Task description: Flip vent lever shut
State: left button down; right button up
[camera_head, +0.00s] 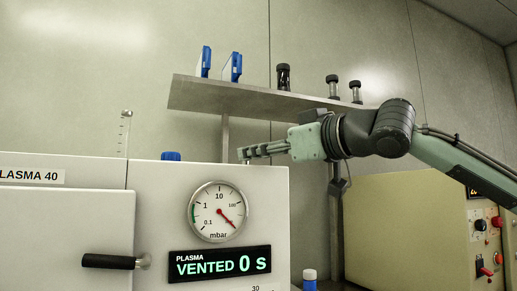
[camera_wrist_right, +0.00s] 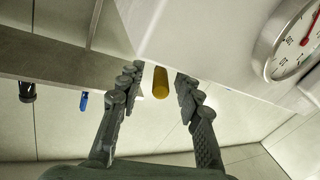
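The plasma machine (camera_head: 150,220) is a white box at the lower left, with its display reading "VENTED 0 s". My right gripper (camera_head: 243,153) comes in from the right, just above the machine's top right edge. In the right wrist view a yellow cylinder (camera_wrist_right: 160,82), which looks like the vent lever's grip, shows between the two finger ends. The fingers are open, with a visible gap on each side of it; its depth relative to the fingertips is unclear. I cannot make out the lever in the head view. My left gripper is out of view.
A metal shelf (camera_head: 250,98) with blue items and dark-capped vials is above and behind my right gripper. A pressure gauge (camera_head: 217,211) and black handle (camera_head: 108,261) are on the machine's front. A beige cabinet (camera_head: 400,225) stands at right.

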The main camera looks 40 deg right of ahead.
jog(key=shift+w, duration=0.2)
jog(key=shift+c, duration=0.5)
grip_shut()
